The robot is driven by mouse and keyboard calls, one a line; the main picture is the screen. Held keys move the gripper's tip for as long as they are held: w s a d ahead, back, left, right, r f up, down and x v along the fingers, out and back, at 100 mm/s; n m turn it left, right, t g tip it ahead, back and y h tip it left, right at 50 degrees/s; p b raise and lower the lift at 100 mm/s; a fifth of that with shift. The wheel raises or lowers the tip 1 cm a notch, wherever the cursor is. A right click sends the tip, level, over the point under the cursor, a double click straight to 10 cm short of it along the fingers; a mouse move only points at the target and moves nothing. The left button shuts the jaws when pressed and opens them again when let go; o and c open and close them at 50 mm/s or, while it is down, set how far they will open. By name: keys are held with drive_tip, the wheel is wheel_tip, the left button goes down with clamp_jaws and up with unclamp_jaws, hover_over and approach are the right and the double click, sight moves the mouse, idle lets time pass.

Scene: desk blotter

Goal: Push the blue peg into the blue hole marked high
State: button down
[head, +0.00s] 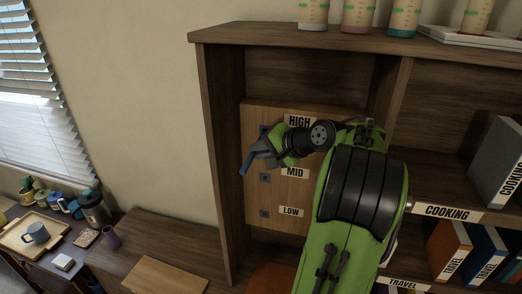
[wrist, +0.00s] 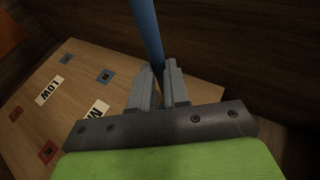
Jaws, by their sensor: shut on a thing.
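My gripper (head: 257,156) is shut on the blue peg (head: 246,166) in front of the wooden hole board (head: 258,192). In the wrist view the blue peg (wrist: 146,30) sticks out beyond the closed fingers (wrist: 158,88), apart from the board's face as far as I can tell. In the head view the label HIGH (head: 299,120) shows above my gripper. Blue holes beside MID (head: 265,177) and LOW (head: 264,213) are visible and look empty.
The board stands inside a wooden shelf unit (head: 212,150) with a side wall close on the left. Bottles (head: 313,14) stand on its top. Books (head: 448,250) and a grey binder (head: 497,165) fill shelves at right. A desk with a mug (head: 36,233) lies lower left.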

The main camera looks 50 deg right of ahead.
drive_tip(key=shift+w+d, duration=0.1)
drive_tip(key=shift+d, duration=0.05)
drive_tip(key=shift+w+d, duration=0.15)
drive_tip(key=shift+d, duration=0.15)
drive_tip(key=w+d, duration=0.2)
drive_tip(key=d, duration=0.3)
drive_tip(key=shift+w+d, duration=0.2)
drive_tip(key=shift+w, duration=0.2)
idle(1.5)
drive_tip(key=c, duration=1)
unclamp_jaws()
drive_tip(key=shift+c, duration=0.2)
